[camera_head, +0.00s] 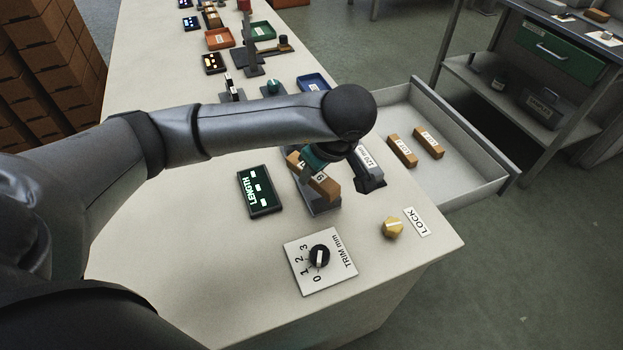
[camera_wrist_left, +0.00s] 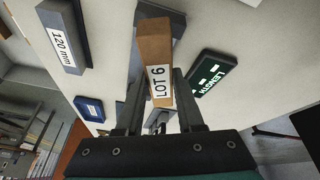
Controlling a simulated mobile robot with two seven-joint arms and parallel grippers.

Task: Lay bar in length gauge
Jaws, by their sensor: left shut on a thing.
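My left gripper (camera_head: 312,162) is shut on a brown bar (camera_head: 326,187). In the left wrist view the bar (camera_wrist_left: 154,45) shows the label LOT 6 and sits between the fingers of the gripper (camera_wrist_left: 160,105). The grey length gauge (camera_head: 325,209) is directly under the bar in the head view, partly hidden by the bar and my arm. The bar lines up roughly along the gauge; I cannot tell whether it touches it. The dark LENGTH display (camera_head: 260,191) lies left of the gauge. My right gripper is not in view.
A grey 120 mm block (camera_head: 370,178) stands right of the gauge. A trim dial (camera_head: 319,257) and a yellow lock knob (camera_head: 392,228) are nearer the front. An open drawer (camera_head: 465,180) holds two brown bars (camera_head: 402,150). Bare table lies left of the display.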

